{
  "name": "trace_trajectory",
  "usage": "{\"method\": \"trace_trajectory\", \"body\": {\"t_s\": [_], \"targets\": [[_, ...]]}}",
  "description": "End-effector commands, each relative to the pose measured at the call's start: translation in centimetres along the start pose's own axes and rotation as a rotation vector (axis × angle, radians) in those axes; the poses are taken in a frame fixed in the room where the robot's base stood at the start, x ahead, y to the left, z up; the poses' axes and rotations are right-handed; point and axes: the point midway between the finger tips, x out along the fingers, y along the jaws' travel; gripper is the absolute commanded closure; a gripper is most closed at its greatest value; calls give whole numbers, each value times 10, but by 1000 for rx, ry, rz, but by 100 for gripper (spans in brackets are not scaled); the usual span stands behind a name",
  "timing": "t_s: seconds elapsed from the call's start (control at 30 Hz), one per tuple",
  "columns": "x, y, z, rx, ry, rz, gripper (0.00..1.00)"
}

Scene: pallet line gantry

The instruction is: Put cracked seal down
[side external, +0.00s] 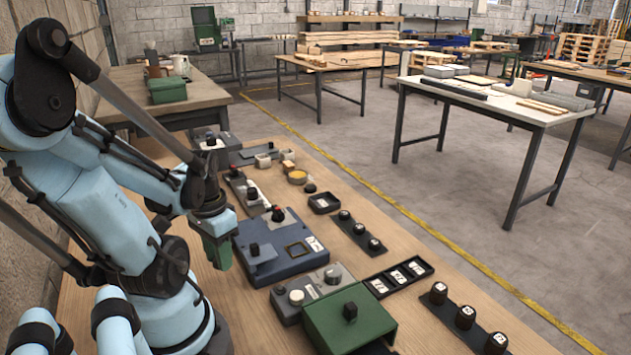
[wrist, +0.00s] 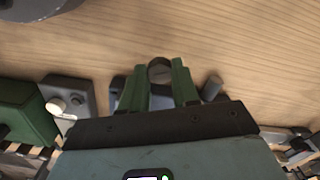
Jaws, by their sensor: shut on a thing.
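My gripper (side external: 219,258) points down over the wooden bench, just left of the blue-grey housing, in the side external view. Its green fingers also show in the wrist view (wrist: 159,76). They are shut on a small round, dark-rimmed piece with a paler middle, which I take to be the cracked seal (wrist: 159,67). The seal is between the fingertips above bare wood. I cannot make it out in the side external view, and I cannot tell its height over the bench or see a crack.
The blue-grey housing (side external: 287,262) has a square frame and knobs on top. A grey box (side external: 315,294) with round knobs and a green box (side external: 370,316) stand nearer the camera. A small black tray (side external: 337,206) and a tray of white tiles (side external: 371,288) lie right. Bare wood (side external: 245,318) shows in front.

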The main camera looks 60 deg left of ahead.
Motion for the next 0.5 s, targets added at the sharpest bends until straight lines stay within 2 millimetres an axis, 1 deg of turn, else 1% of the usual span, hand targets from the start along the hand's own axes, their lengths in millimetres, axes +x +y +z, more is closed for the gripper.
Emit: {"method": "trace_trajectory", "body": {"t_s": [0.07,0.1,0.27,0.5], "targets": [[-8,1,1,1,0,0,100],[-10,8,0,7,0,0,100],[-20,25,0,6,0,0,100],[-39,57,-1,12,0,0,100]]}}
